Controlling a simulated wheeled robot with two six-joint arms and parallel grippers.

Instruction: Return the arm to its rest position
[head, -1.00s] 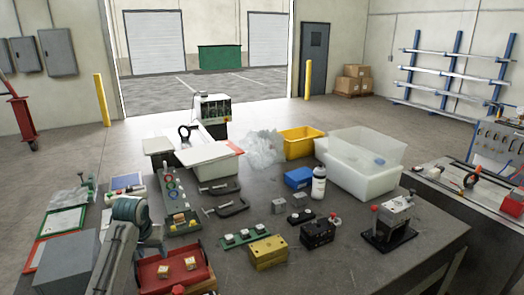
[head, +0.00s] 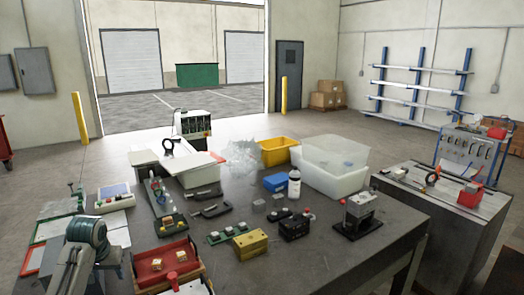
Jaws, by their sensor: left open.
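My left arm comes in at the lower left, with its teal-grey joint uppermost. My left gripper (head: 112,262) is just right of that joint, small and partly hidden by the arm. It is open, and I see nothing held in it. It is left of the red tray (head: 192,252), which holds two small pale-topped pieces (head: 157,264). My right gripper is not in view.
Beside the tray are a yellow block (head: 250,243), a green strip with white pieces (head: 228,236), a black block (head: 294,228) and a grey press (head: 360,212). Clamps (head: 209,210), a white bottle (head: 294,184) and bins stand behind. The front right tabletop is bare.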

